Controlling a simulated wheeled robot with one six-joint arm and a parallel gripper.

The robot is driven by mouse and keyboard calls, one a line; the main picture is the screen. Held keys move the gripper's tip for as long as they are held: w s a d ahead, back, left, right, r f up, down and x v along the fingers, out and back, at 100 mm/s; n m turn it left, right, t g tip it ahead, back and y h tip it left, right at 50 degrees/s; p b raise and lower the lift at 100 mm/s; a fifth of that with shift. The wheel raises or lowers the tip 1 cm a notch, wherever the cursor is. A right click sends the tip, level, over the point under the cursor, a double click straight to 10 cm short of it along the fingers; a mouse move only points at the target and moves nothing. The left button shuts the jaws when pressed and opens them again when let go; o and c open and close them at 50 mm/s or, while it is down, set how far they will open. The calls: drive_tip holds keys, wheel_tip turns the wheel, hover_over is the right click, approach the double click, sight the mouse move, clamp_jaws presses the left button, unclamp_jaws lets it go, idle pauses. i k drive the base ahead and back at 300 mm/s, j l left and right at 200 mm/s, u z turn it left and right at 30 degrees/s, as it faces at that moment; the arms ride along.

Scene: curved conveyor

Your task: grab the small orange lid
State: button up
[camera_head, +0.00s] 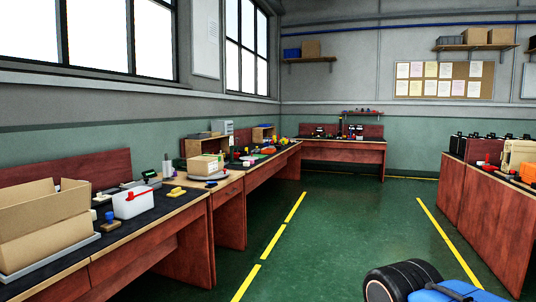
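I cannot make out a small orange lid for certain. An orange item (528,173) lies on the right bench at the right edge of the picture, cut off by the frame. Small orange and yellow items (269,150) also sit on the far part of the left bench, too small to tell what they are. My gripper is not in view.
The left bench (150,236) holds an open cardboard box (45,235), a white box with a red handle (133,202), and yellow blocks (178,191). The right bench (485,215) carries black items and a tan case (517,153). The green floor (330,225) between is clear.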

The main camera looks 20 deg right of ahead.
sight(269, 151)
drive_tip(key=z, duration=0.45)
drive_tip(key=i+z, duration=0.1)
drive_tip(key=i, duration=6.35)
drive_tip(key=i+u, duration=0.2)
drive_tip(key=i, duration=0.2)
drive_tip(key=i+l+u, duration=0.15)
drive_tip(key=i, duration=0.25)
drive_tip(key=i+l+u, duration=0.2)
drive_tip(key=i, duration=0.2)
